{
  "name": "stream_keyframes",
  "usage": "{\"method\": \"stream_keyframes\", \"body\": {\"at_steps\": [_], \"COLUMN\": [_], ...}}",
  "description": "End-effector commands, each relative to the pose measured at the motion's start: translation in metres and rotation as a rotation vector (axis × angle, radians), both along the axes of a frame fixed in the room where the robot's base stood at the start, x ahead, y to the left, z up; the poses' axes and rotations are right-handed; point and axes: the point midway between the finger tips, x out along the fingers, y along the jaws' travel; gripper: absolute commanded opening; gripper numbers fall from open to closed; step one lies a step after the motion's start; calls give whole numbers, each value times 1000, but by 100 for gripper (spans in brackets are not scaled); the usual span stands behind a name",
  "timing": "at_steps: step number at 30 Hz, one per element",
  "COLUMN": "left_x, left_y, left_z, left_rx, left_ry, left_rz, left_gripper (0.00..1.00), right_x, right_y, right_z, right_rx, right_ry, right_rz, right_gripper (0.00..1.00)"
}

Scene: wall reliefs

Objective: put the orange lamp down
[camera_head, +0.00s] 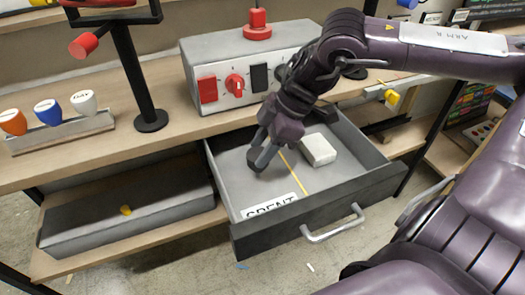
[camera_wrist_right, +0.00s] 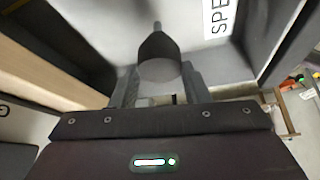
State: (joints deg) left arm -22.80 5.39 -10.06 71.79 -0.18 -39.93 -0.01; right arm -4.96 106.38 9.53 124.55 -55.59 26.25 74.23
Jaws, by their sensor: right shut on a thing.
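My right gripper (camera_head: 263,152) is inside the open grey drawer (camera_head: 225,176), over its left compartment. In the wrist view the right gripper (camera_wrist_right: 158,88) is shut on a dark grey, tapered thing (camera_wrist_right: 158,46) with a thin tip. It does not look orange in this view; I cannot tell whether it touches the drawer floor. An orange lamp (camera_head: 13,122) stands in the rack (camera_head: 62,133) at the far left, well away from the gripper. My left gripper is not in view.
A yellow line divides the drawer; a white block (camera_head: 318,150) lies to its right. A label reading SPENT (camera_head: 268,205) is at the drawer's front. Blue (camera_head: 48,112) and white (camera_head: 83,102) lamps stand in the rack. A switch box (camera_head: 240,75) stands above the drawer.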

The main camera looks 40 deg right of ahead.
Motion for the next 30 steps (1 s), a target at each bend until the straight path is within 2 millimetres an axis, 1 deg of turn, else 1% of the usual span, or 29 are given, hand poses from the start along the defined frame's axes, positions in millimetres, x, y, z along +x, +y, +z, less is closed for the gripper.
{"method": "stream_keyframes", "body": {"at_steps": [1,3,8,15,16,20,21,30], "left_x": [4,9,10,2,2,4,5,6], "left_y": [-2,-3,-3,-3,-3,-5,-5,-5], "left_z": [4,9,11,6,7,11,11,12], "left_rx": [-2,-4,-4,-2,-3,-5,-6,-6], "left_ry": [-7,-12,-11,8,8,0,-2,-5], "left_rz": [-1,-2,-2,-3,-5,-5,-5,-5], "left_gripper": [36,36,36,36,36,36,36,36], "right_x": [-1,0,0,0,0,0,0,0], "right_y": [0,0,0,0,0,0,0,0], "right_z": [-9,-13,-13,-16,-16,-16,-16,-14], "right_rx": [2,1,0,1,1,1,1,1], "right_ry": [2,-1,-2,-1,-1,-1,-1,-1], "right_rz": [1,1,1,1,1,1,1,1], "right_gripper": [14,14,14,14,44,61,64,64]}}
